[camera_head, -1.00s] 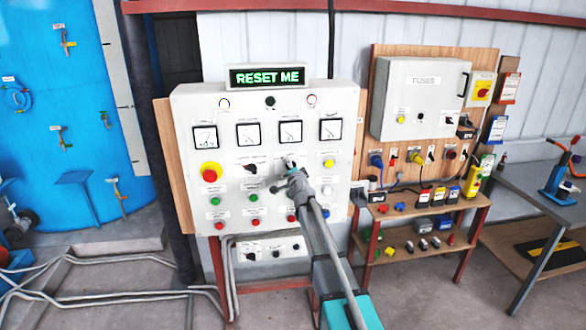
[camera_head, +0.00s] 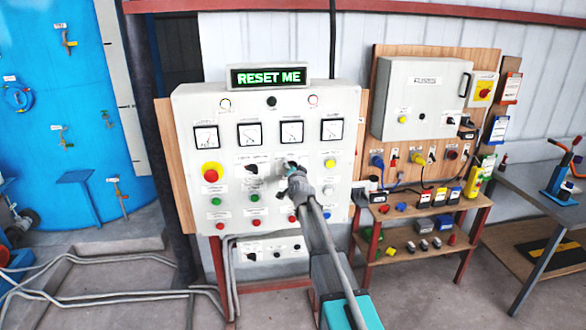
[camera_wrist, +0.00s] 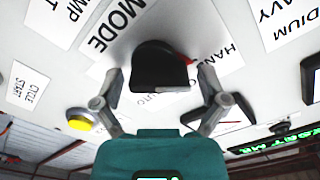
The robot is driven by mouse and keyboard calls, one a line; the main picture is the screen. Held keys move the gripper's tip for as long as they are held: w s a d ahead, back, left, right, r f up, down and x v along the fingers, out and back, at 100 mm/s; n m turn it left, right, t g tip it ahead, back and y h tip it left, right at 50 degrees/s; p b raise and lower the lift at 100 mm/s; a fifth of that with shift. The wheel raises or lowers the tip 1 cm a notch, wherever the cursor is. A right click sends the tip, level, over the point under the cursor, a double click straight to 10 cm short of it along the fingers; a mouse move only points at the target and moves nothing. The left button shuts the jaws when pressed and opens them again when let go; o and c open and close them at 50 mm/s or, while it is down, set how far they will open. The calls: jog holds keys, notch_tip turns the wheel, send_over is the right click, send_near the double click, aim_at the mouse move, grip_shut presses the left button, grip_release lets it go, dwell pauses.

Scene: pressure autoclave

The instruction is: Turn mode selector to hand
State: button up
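The mode selector (camera_wrist: 158,66) is a black knob on the white panel, large in the wrist view. Its labels "MODE" (camera_wrist: 112,28), "HAND" (camera_wrist: 226,62) and a partly hidden "AUTO" (camera_wrist: 150,98) lie around it. A small red mark shows at the knob's right side, toward the HAND label. My gripper (camera_wrist: 160,74) is open, with one finger on each side of the knob and a visible gap to each. In the head view my gripper (camera_head: 288,170) is up at the panel's middle and mostly hides the selector.
The control panel (camera_head: 181,150) carries gauges, a red emergency button (camera_head: 211,172) on yellow, another black selector (camera_head: 251,169) and several coloured buttons near my gripper. A "RESET ME" display (camera_head: 267,76) sits on top. A grey cabinet (camera_head: 420,95) and shelves stand to the right.

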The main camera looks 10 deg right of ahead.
jog(key=shift+s, duration=0.2)
jog(key=s, duration=1.2)
dwell(0.5)
jog(key=s+a+f+n+g+y+b, duration=0.15)
jog(key=s+f+n+g+b, duration=0.4)
jog(key=s+f+g, duration=1.2)
jog(key=s+f+n, duration=0.1)
jog(key=s+f, duration=0.2)
jog(key=s, duration=0.5)
jog(key=s+d+f+n+h, duration=0.1)
jog(key=s+f, duration=0.2)
jog(key=s, duration=0.5)
jog(key=shift+d+p, duration=0.25)
jog(key=shift+p, duration=0.05)
jog(key=shift+g+h, duration=0.25)
